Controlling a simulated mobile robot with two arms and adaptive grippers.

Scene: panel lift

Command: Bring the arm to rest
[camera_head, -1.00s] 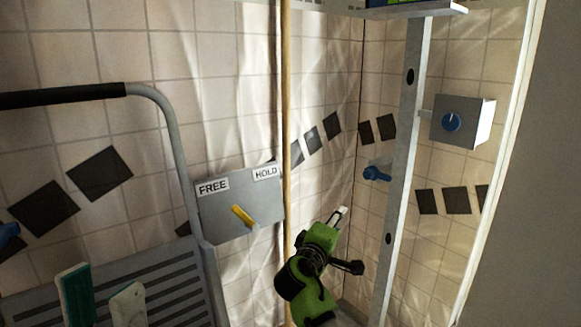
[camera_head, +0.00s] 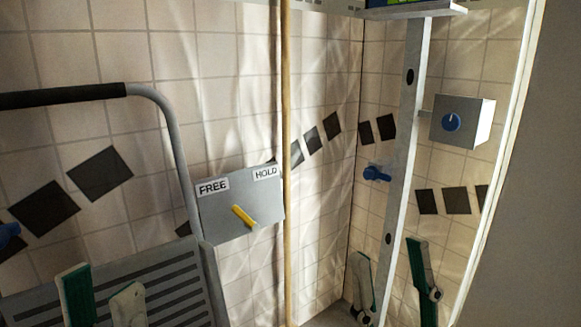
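My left gripper (camera_head: 101,280) is at the bottom left, with two green and pale fingers apart and nothing seen between them. It appears in front of the grey slatted panel (camera_head: 165,275). My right gripper (camera_head: 387,250) is at the bottom right, low in the picture. Its two fingers stand well apart, on either side of the pale upright post (camera_head: 403,150) in the picture. I cannot tell whether the post is between them or only behind or in front. The rest of both arms is out of view.
A grey plate (camera_head: 215,218) marked FREE and HOLD has a yellow lever (camera_head: 242,215), slanting up-left. A thin wooden pole (camera_head: 286,120) stands beside it. A grey box (camera_head: 478,122) with a blue dial is right of the post. A blue tap (camera_head: 377,173) is on the tiled wall.

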